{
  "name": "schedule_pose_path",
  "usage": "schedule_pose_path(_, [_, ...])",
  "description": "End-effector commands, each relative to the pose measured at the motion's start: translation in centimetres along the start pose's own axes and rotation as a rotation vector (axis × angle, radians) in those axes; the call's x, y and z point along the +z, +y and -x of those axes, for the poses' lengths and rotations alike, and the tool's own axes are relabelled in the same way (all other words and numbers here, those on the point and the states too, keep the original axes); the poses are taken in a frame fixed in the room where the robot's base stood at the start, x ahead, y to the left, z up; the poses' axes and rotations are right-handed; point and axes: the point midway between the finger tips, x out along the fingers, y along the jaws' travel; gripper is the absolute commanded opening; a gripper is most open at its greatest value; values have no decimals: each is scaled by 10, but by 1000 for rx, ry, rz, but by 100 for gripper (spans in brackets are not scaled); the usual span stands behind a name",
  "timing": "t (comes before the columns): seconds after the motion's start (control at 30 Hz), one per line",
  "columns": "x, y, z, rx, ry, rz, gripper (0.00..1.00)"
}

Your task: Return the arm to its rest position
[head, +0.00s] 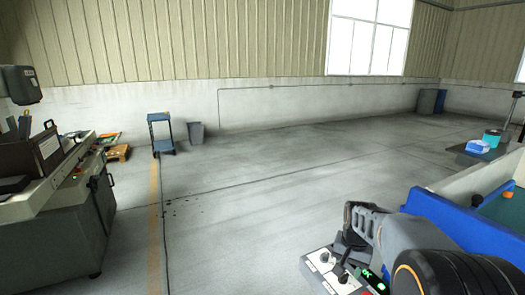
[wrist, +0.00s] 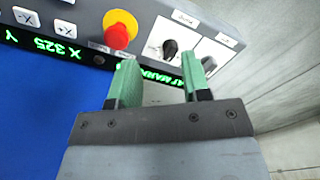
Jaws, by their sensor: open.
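My gripper (wrist: 161,72) shows in the wrist view with two green fingers apart and nothing between them. It faces a control panel (wrist: 225,22) with a red mushroom button (wrist: 120,30) on a yellow base, a black rotary knob (wrist: 170,47) and a green-lit readout (wrist: 62,50). Whether the fingertips touch the panel I cannot tell. In the head view my grey arm (head: 395,240) reaches in from the lower right, over the panel (head: 318,262). The fingers cannot be made out there.
A machine (head: 50,235) stands at the left. A blue trolley (head: 161,133) and grey bin (head: 196,133) stand by the back wall. A blue-edged machine (head: 450,228) is at the right, beside my arm. The middle floor is clear.

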Motion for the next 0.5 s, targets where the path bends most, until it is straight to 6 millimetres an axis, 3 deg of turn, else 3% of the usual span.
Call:
schedule_pose_path(0.1, [50,2,14,-15,47,195,44])
schedule_pose_path(0.3, [124,8,27,-38,141,436,44])
schedule_pose_path(0.5, [164,13,37,-61,217,505,44])
